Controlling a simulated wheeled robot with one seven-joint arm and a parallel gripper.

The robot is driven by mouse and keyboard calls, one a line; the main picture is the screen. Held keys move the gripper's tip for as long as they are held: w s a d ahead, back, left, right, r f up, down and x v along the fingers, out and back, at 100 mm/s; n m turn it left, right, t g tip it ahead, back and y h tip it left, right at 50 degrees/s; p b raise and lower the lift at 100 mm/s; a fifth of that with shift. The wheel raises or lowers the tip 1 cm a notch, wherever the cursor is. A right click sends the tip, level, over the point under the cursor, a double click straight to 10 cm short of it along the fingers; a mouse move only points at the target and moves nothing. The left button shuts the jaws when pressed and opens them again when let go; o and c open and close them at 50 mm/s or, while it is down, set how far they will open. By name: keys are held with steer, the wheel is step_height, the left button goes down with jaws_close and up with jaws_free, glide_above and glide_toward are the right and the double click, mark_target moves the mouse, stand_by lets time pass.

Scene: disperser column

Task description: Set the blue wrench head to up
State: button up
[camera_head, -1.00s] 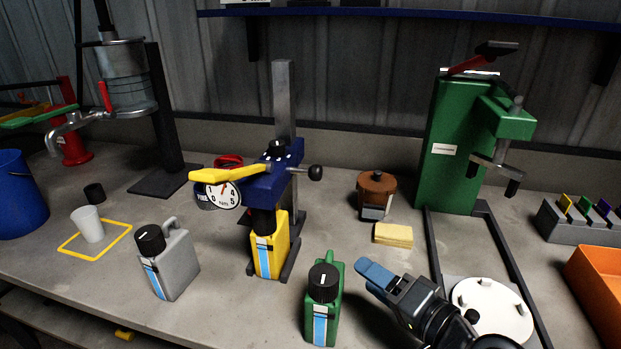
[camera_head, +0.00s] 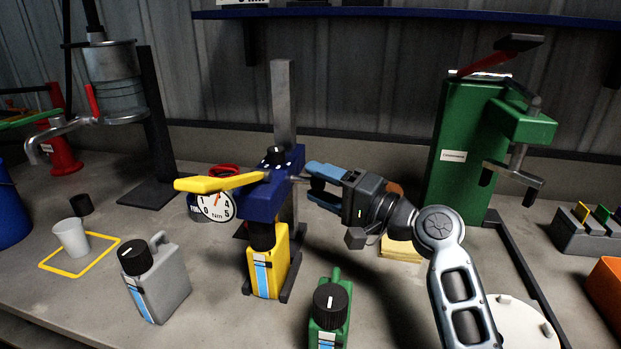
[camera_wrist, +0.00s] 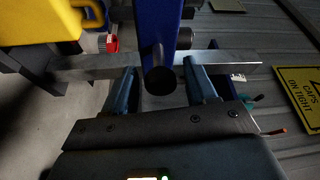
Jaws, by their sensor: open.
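The blue wrench head (camera_head: 262,203) sits on a grey upright post (camera_head: 283,105), with a yellow handle (camera_head: 220,183) pointing left and a round white Nm dial (camera_head: 216,206). Below it stands a yellow canister (camera_head: 267,270) with a black cap. My gripper (camera_head: 309,182) is open at the head's right side, its blue fingers pointing left at the side knob, which they mostly hide in the head view. In the wrist view the dark round knob (camera_wrist: 160,80) lies between my two fingers, with gaps visible on both sides. The blue head (camera_wrist: 157,20) is beyond it.
A grey canister (camera_head: 160,280) and a green canister (camera_head: 329,315) stand in front. A green press (camera_head: 465,150) is at the right. A white cup (camera_head: 71,238) stands in a yellow square at the left. The bench between the canisters is clear.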

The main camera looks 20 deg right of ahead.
mark_target(292, 185)
steer(key=shift+x, duration=1.2)
jaws_close()
